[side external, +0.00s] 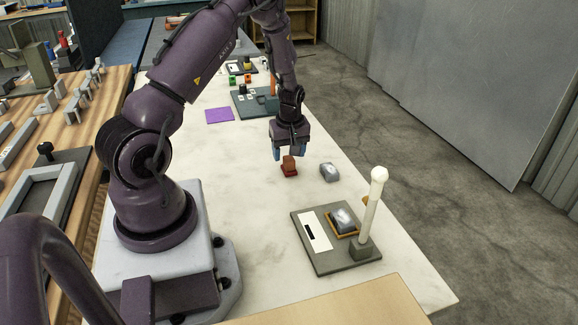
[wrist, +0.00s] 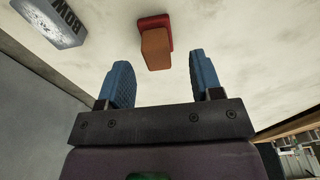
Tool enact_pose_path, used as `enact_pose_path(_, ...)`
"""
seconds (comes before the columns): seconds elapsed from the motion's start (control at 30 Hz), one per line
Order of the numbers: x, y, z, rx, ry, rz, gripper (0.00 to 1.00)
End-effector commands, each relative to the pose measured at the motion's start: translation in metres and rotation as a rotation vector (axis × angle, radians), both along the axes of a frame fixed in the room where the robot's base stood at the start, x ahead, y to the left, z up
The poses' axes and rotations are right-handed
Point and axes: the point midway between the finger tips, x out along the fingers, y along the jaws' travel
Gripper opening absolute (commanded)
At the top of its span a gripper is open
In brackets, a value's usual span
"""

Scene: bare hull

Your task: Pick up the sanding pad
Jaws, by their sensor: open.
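The sanding pad looks to be the small block with a brown upper part and red base (side external: 289,166) on the white table. In the wrist view the block (wrist: 155,47) lies beyond the fingertips, roughly centred between them. My gripper (side external: 290,152) is just above the block, pointing down. In the wrist view my gripper (wrist: 160,75) shows two blue fingers spread apart with nothing between them. The block appears apart from both fingers.
A grey block (side external: 330,172) lies just right of the pad; its lettered side shows in the wrist view (wrist: 50,22). A grey board (side external: 320,258) with a white post (side external: 372,210) stands nearer the camera. A purple sheet (side external: 219,115) and a dark tray (side external: 248,104) lie farther back.

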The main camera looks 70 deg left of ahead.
Motion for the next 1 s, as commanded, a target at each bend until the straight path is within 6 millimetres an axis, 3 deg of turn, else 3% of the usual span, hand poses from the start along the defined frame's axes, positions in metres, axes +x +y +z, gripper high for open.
enact_pose_path(0.2, 0.003, 0.007, -0.031, 0.000, 0.002, 0.000, 0.60)
enact_pose_path(0.5, 0.003, 0.008, -0.035, 0.001, 0.000, 0.000, 0.60)
enact_pose_path(0.73, 0.003, 0.008, -0.035, 0.001, 0.001, 0.000, 0.09)
enact_pose_path(1.0, 0.003, 0.008, -0.035, 0.001, 0.001, 0.000, 0.06)
